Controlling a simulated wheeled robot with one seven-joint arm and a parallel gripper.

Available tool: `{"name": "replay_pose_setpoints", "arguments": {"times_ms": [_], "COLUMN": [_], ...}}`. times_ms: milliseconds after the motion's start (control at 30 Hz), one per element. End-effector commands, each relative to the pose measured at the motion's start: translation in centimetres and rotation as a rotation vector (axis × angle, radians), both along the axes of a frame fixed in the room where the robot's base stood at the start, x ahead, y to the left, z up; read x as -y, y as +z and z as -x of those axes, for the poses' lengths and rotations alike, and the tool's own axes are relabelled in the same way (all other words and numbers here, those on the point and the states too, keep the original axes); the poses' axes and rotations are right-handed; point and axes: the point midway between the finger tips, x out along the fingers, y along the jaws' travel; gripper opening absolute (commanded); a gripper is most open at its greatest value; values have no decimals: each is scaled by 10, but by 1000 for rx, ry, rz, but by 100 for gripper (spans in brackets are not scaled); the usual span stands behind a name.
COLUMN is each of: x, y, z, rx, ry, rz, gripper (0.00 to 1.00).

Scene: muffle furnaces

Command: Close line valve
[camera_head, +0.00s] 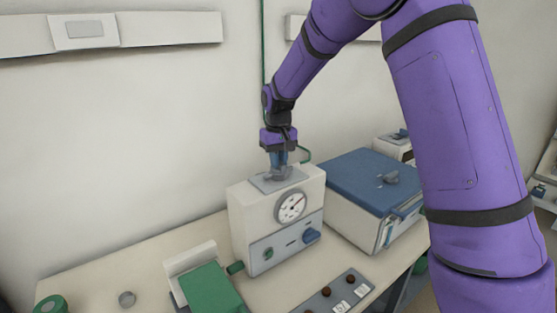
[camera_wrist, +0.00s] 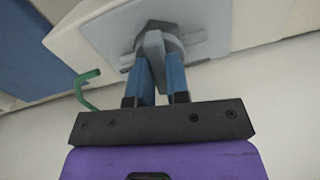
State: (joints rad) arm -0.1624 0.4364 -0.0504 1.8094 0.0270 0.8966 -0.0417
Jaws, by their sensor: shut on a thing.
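The line valve is a grey handle (camera_wrist: 152,44) on a round grey base, set on a light grey plate on top of a white unit (camera_head: 240,213) with a dial gauge. My gripper (camera_head: 279,160) comes down on it from above. In the wrist view, the blue fingers of my gripper (camera_wrist: 165,62) are shut on the grey handle, one on each side. The fingers hide part of the handle in the head view.
A blue-lidded furnace (camera_head: 375,180) stands right of the unit. A green line (camera_head: 263,50) runs down the wall behind my gripper. A panel with dark knobs (camera_head: 326,291) lies in front.

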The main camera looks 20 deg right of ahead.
Motion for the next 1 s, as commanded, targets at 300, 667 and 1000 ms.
{"name": "replay_pose_setpoints", "arguments": {"times_ms": [300, 667, 1000], "x": [0, 0, 0], "y": [1, 1, 1], "z": [0, 0, 0], "rx": [2, 2, 2], "ry": [147, 189, 189], "rz": [0, 0, 1], "gripper": [0, 0, 32]}}
